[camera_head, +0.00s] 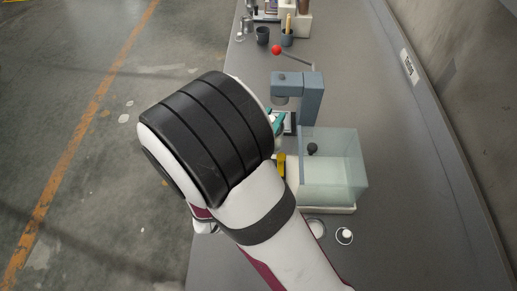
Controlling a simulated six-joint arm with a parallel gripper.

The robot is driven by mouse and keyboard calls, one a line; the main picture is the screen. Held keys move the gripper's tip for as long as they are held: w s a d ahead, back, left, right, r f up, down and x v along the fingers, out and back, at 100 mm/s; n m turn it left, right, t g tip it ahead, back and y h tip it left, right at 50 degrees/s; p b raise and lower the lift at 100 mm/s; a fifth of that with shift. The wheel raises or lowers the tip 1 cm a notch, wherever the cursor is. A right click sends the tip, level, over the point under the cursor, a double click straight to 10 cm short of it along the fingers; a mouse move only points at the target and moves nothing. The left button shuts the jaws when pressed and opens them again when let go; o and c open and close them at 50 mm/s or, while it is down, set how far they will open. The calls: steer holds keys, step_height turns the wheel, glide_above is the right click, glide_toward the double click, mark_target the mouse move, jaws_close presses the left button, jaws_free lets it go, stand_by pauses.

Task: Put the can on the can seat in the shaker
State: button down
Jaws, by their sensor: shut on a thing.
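The shaker appears to be the blue-grey machine (312,97) on the bench, with an overhanging head and a lever ending in a red ball (276,50). Below its head a dark area with a pale edge shows in part; I cannot tell whether it is the can seat. My gripper (277,122) shows only as a teal sliver past my large black-and-white wrist, close to the machine's base on its left. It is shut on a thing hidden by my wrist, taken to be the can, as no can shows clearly. I cannot tell whether it touches the machine.
A clear box (345,172) on a pale base stands in front of the machine. A small round white-and-dark item (345,236) lies nearer. Dark cups (262,35) stand at the back. The grey bench is clear on the right, up to the wall (462,60).

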steer(key=a+f+y, duration=0.1)
steer(key=f, duration=0.3)
steer(key=s+f+n+y, duration=0.1)
steer(key=f, duration=0.3)
steer(key=s+a+f+t+y, duration=0.1)
steer(key=f, duration=0.3)
steer(key=shift+a+n, duration=0.35)
steer(key=shift+n, duration=0.05)
steer(key=c, duration=0.7)
jaws_free()
